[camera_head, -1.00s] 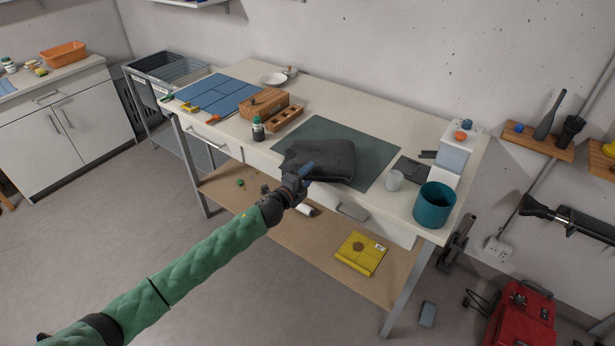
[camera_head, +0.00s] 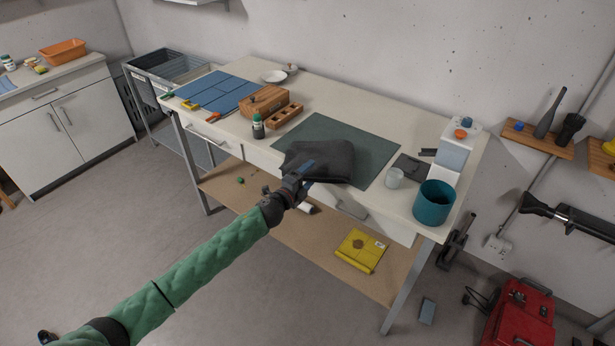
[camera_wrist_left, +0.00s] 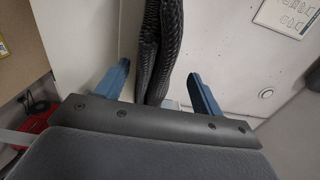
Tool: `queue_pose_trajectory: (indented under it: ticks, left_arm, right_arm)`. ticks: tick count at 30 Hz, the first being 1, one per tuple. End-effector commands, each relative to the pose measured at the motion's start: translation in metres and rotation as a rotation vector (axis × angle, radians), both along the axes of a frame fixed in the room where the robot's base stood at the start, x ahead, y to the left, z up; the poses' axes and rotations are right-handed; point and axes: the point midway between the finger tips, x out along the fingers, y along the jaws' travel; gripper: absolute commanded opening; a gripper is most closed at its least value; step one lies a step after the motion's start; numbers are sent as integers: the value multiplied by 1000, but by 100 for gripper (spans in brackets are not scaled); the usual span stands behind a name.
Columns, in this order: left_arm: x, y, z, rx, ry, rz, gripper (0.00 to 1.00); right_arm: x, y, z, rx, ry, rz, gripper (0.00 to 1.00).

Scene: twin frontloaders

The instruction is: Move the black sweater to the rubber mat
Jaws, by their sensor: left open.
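The black sweater (camera_head: 322,161) lies folded on the dark green rubber mat (camera_head: 367,148), at the mat's front part by the table's front edge. In the left wrist view the sweater (camera_wrist_left: 158,50) shows as a dark knitted edge between two blue fingers. My left gripper (camera_head: 307,170) is at the sweater's front edge. In the left wrist view the left gripper (camera_wrist_left: 160,88) is open, with a finger on each side of the sweater and gaps beside it. My right gripper is not in view.
On the workbench (camera_head: 336,97) stand a teal pot (camera_head: 433,204), a white cup (camera_head: 394,178), a dark-green bottle (camera_head: 258,127) and a wooden box (camera_head: 265,101). A yellow package (camera_head: 361,250) lies on the lower shelf. A red case (camera_head: 518,318) stands on the floor at right.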

Motion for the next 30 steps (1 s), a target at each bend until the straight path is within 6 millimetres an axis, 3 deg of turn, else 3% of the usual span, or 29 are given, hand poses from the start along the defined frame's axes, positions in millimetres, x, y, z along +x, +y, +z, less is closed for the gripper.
queue_pose_trajectory:
  ticks: [6, 9, 21, 30]
  left_arm:
    - [-9, 7, -1, 1, 0, 0, 68]
    - [-20, 15, -2, 1, 1, -1, 68]
    - [-76, 56, -1, 1, -1, -1, 68]
    - [-96, 70, 1, -1, -1, -1, 68]
  right_arm:
    - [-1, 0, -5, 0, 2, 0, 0]
    - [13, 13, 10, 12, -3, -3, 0]
    - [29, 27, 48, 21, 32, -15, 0]
    - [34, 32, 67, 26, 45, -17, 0]
